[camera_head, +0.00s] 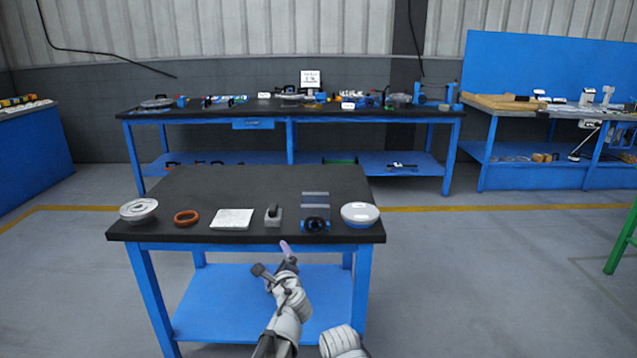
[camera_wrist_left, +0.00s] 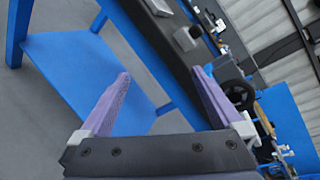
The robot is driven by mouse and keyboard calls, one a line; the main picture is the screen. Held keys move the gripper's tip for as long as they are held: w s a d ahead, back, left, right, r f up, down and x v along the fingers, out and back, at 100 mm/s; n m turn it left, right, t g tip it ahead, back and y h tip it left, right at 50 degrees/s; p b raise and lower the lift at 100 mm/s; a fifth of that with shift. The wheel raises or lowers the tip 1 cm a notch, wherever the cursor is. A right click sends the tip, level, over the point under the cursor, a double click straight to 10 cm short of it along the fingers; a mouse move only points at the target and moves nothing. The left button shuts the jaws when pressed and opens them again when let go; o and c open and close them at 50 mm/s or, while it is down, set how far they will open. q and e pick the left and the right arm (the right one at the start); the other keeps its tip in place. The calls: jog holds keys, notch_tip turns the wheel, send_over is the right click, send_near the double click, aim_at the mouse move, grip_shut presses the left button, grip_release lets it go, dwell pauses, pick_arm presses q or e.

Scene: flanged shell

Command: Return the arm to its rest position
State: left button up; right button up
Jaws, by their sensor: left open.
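My left gripper (camera_head: 285,249) is in front of the near edge of the black-topped blue table (camera_head: 250,185), low and near the middle. In the left wrist view its two purple fingers (camera_wrist_left: 162,72) stand wide apart with nothing between them. The table's front edge and blue lower shelf (camera_wrist_left: 85,75) show tilted behind them. On the table stand, left to right, a flanged round part (camera_head: 139,210), an orange ring (camera_head: 186,217), a white plate (camera_head: 232,219), a small grey block part (camera_head: 273,215), a blue-and-grey fixture (camera_head: 315,213) and a white-and-blue round part (camera_head: 360,214). My right gripper is not visible.
A long workbench (camera_head: 290,115) with many parts stands behind. Blue benches stand at the left (camera_head: 30,150) and right (camera_head: 560,165). A green frame (camera_head: 624,240) is at the right edge. The back half of the table top and the floor around it are clear.

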pick_arm(q)
jog(key=s+a+f+n+g, duration=0.5)
jog(key=s+f+n, duration=0.2)
jog(key=s+n, duration=0.1)
jog(key=s+a+f+n+g, duration=0.4)
jog(key=s+f+n+g, duration=0.1)
jog(key=s+f+n, duration=0.35)
jog(key=s+d+f+n+g+h, duration=0.2)
jog(key=s+d+n+g+h, duration=0.25)
jog(key=s, duration=0.35)
jog(key=s+d+m, duration=0.3)
jog(key=s+d, duration=0.3)
jog(key=d, duration=0.4)
notch_tip(320, 180, up, 28)
jog(key=p, duration=2.8)
jog(key=shift+d+g+y, duration=0.15)
jog(key=shift+g+y, duration=0.2)
jog(key=shift+y, duration=0.1)
